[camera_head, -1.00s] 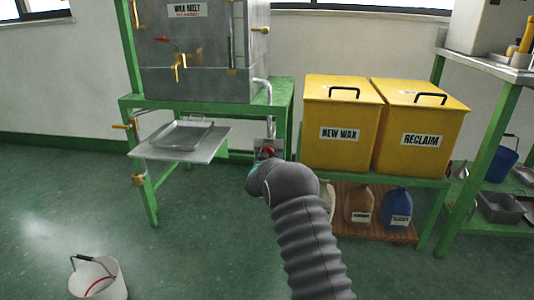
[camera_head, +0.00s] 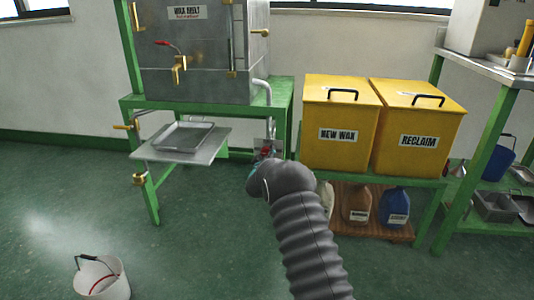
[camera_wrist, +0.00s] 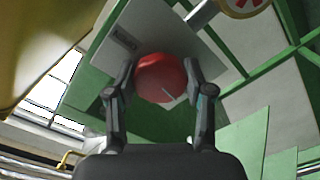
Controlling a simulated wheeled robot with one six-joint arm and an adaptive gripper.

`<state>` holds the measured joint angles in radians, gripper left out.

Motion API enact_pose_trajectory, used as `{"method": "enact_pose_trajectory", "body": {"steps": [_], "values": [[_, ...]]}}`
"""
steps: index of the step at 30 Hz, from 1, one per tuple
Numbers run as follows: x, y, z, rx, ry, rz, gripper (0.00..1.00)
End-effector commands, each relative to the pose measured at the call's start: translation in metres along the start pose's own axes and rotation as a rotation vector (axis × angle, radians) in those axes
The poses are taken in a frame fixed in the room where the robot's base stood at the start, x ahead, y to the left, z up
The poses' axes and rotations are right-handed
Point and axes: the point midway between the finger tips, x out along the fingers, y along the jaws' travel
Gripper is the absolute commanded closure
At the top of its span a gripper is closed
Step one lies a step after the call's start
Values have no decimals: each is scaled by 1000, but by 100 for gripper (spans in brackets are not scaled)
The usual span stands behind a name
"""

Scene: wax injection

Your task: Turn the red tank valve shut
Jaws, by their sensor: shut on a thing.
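The red tank valve shows in the wrist view as a round red knob (camera_wrist: 158,80) with a pale mark on its face. My gripper (camera_wrist: 160,72) has one finger on each side of the knob and is shut on it. A grey panel with a small label lies behind the knob. In the head view my gripper is at the pipe to the right of the wax melt tank (camera_head: 200,70). My grey arm hides most of the gripper and the knob there.
A metal tray (camera_head: 205,150) lies on a low shelf in front. Yellow bins (camera_head: 325,150) labelled new wax and reclaim stand close right of my arm. A white bucket (camera_head: 115,285) is on the open green floor.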

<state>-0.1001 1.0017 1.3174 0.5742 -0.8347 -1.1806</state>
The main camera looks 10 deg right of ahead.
Motion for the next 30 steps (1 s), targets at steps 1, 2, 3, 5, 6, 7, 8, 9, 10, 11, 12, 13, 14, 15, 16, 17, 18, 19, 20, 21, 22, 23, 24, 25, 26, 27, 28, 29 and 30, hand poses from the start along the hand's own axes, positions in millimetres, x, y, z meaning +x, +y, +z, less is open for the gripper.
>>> {"method": "enact_pose_trajectory", "body": {"steps": [1, 2, 3, 5, 6, 7, 8, 9, 10, 11, 12, 13, 14, 15, 16, 17, 18, 19, 20, 21, 22, 23, 24, 25, 26, 27, 28, 29, 30], "values": [[0, 1, -3, -24, 3, 1, 82], [0, 1, -3, -39, 3, 1, 82], [0, 1, -3, -57, 3, 1, 82], [0, 1, -2, -80, 3, 1, 82], [0, 1, -2, -94, 4, 1, 82], [0, 1, -2, -102, 4, 1, 82], [0, 1, -2, -109, 4, 1, 82], [0, 1, -2, -119, 4, 1, 82], [0, 1, -2, -125, 4, 1, 82], [0, 1, -2, -129, 4, 2, 82], [0, 1, -2, -134, 4, 2, 82], [0, 1, -2, -136, 4, 2, 82], [0, 1, -2, -138, 4, 2, 82], [0, 1, -2, -141, 4, 2, 82], [0, 1, -2, -142, 4, 2, 82], [0, 1, -2, -142, 4, 2, 82], [0, 1, -2, -143, 4, 2, 82], [0, 1, -2, -143, 4, 2, 82], [0, 1, -2, -143, 4, 2, 82], [0, 1, -2, -143, 4, 2, 82], [0, 1, -2, -143, 4, 2, 82], [0, 1, -2, -143, 4, 2, 82], [0, 1, -2, -143, 4, 2, 82], [0, 1, -2, -143, 4, 2, 82], [0, 1, -2, -142, 4, 2, 45], [0, 1, -2, -143, 4, 2, 35], [0, 1, -2, -142, 4, 1, 28], [0, 1, -2, -142, 3, 1, 22], [0, 1, -2, -142, 3, 1, 22]]}}
